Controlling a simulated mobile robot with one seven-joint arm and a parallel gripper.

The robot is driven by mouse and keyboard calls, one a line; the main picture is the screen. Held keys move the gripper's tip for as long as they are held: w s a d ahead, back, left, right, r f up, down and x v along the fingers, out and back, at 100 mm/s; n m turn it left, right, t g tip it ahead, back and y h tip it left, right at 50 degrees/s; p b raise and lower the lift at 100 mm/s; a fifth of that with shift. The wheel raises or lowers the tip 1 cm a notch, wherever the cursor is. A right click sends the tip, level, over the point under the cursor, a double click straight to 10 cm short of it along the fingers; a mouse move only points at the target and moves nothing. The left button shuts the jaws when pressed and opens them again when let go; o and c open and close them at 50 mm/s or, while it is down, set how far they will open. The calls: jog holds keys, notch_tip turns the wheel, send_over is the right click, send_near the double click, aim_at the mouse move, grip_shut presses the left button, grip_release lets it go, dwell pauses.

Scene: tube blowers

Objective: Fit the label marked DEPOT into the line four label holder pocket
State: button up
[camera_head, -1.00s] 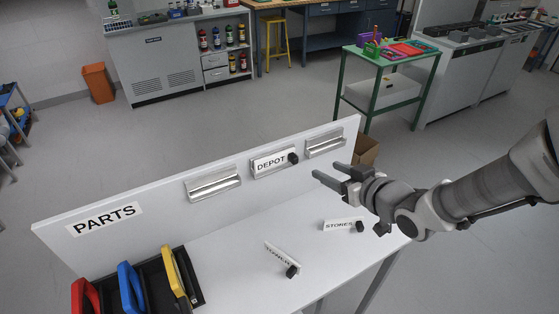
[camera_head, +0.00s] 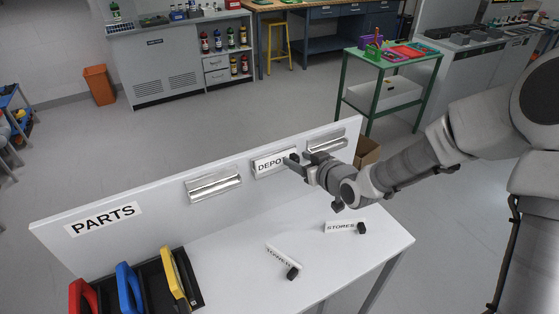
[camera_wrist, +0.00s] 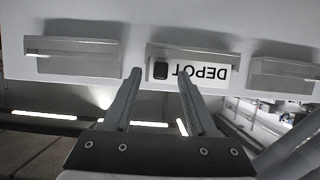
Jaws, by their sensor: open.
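The white label marked DEPOT (camera_head: 268,165) sits at the middle holder on the upright board, and its black knob is hidden behind my gripper in the head view. In the wrist view the DEPOT label (camera_wrist: 205,72) appears upside down, with its black knob (camera_wrist: 160,70) between my fingertips. My gripper (camera_head: 293,160) is open in front of the knob. In the wrist view the gripper (camera_wrist: 159,73) has its fingers either side of the knob, with gaps. The left holder (camera_head: 213,185) and right holder (camera_head: 327,143) look empty. No line numbers are readable.
The STORES label (camera_head: 343,227) and TOWER label (camera_head: 281,258) lie on the white bench (camera_head: 230,255). A black tray (camera_head: 196,296) with red, blue and yellow handles stands front left. A PARTS sign (camera_head: 106,217) is on the board.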

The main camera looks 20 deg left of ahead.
jog(key=shift+w+a+f, duration=0.1)
jog(key=shift+w+a, duration=0.05)
jog(key=shift+a, duration=0.05)
grip_shut()
dwell(0.5)
